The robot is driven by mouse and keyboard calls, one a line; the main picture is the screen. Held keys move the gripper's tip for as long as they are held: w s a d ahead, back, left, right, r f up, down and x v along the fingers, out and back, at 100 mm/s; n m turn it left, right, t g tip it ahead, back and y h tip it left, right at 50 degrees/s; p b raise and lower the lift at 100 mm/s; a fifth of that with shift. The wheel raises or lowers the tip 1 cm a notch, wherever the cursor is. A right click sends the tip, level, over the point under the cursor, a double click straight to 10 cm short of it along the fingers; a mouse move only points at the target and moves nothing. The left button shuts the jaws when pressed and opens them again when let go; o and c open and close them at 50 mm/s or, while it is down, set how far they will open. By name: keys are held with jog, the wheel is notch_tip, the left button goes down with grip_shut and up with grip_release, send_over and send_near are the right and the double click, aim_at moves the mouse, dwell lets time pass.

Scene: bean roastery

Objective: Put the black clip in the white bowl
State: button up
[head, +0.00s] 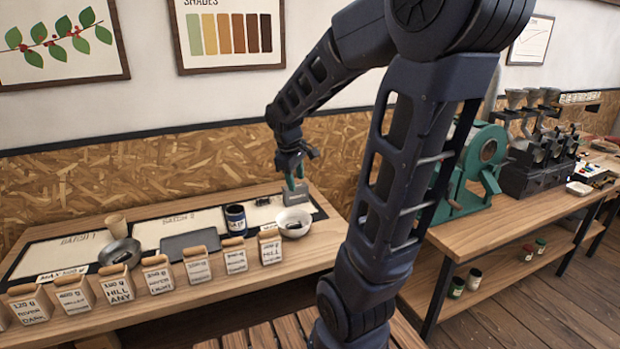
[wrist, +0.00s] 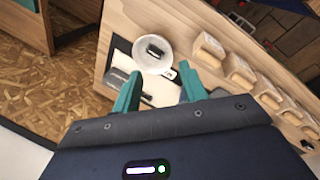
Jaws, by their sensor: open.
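The white bowl (head: 304,218) stands at the right end of the wooden table, near the front row of bags. A small black object that looks like the black clip (head: 293,226) lies inside it. In the wrist view the bowl (wrist: 142,55) is beyond my fingertips, with the black clip (wrist: 155,51) lying in it. My gripper (head: 291,184) is open, with nothing seen between its teal fingers, and is above the table behind the bowl. It also shows in the wrist view (wrist: 161,77), fingers spread apart.
A small grey block (head: 296,196) stands below my gripper, behind the bowl. A dark blue mug (head: 235,218) and a small dark item (head: 263,201) are to the left. A grey tray (head: 190,245), a metal bowl (head: 119,251) and several labelled bags (head: 270,248) are further left and in front.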

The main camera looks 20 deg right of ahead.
jog(key=s+r+m+t+y, duration=0.1)
jog(key=s+r+m, duration=0.2)
jog(key=s, duration=0.3)
jog(key=s+r+m+t+y, duration=0.1)
jog(key=s+r+m, duration=0.2)
jog(key=s+m, duration=0.2)
jog(key=shift+s+a+r+t, duration=0.15)
jog(key=shift+s+a+t, duration=0.3)
jog(key=shift+s, duration=0.8)
